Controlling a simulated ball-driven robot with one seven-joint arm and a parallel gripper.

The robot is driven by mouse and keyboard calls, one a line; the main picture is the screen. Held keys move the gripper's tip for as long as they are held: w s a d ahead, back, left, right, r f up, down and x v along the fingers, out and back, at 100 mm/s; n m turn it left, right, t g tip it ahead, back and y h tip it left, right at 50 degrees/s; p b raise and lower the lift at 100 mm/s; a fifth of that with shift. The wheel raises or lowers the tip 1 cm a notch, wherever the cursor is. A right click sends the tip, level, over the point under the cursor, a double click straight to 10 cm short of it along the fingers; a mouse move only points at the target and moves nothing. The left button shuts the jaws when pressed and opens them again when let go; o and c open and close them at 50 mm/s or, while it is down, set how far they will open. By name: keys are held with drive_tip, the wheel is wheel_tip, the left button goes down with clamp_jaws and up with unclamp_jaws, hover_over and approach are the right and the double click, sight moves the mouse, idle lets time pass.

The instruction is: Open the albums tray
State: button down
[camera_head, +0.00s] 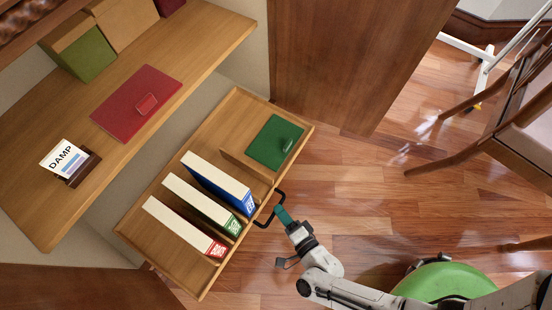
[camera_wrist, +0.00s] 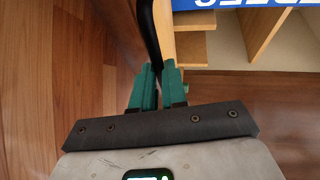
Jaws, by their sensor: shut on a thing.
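The albums tray (camera_head: 150,224) is a wooden pull-out tray, drawn well out from under the shelf in the head view. Several albums stand in it, among them a blue one (camera_head: 220,182), a green one (camera_head: 203,205) and a red one (camera_head: 187,228). A dark bar handle (camera_head: 268,211) sits on its front edge. My gripper (camera_head: 280,208) is shut on the handle. In the wrist view the green fingers (camera_wrist: 158,80) close around the dark handle (camera_wrist: 149,38), beside the tray's wooden front.
A wooden panel (camera_head: 335,60) stands behind. A chair (camera_head: 505,125) is at the right. Floor is open between.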

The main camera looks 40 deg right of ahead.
drive_tip(key=shift+s+d, duration=0.2)
drive_tip(key=shift+s, duration=0.65)
drive_tip(key=c, duration=1.4)
unclamp_jaws()
drive_tip(key=shift+c, duration=0.2)
